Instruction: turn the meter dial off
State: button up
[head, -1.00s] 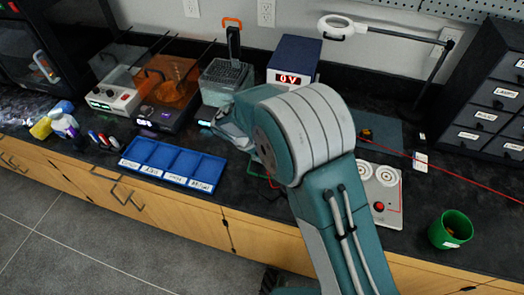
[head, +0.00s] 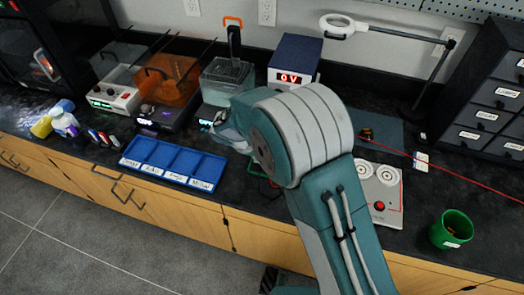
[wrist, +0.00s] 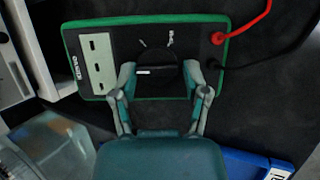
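The meter (wrist: 210,88) has a green rim and a dark face and fills the upper middle of the wrist view. Its round black dial (wrist: 158,80) has a short white mark on the left half, lying nearly level. Small white marks sit above it on the face. My gripper (wrist: 160,76) has one finger on each side of the dial, partly closed and close against its edges; it looks shut on it. In the head view my arm (head: 305,135) covers most of the meter and the gripper's fingers.
Red (wrist: 250,25) and black (wrist: 265,58) leads plug into the meter's right side. A blue tray (head: 172,180) lies in front on the bench. A power supply showing 0 V (head: 290,78) and a clear tank (head: 228,70) stand behind. A green cup (head: 452,235) stands right.

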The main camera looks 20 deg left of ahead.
jog(key=shift+o, duration=0.2)
jog(key=shift+r, duration=0.15)
jog(key=shift+a+r, duration=0.15)
jog(key=shift+r, duration=0.1)
jog(key=v, duration=1.1)
jog(key=shift+r, duration=0.1)
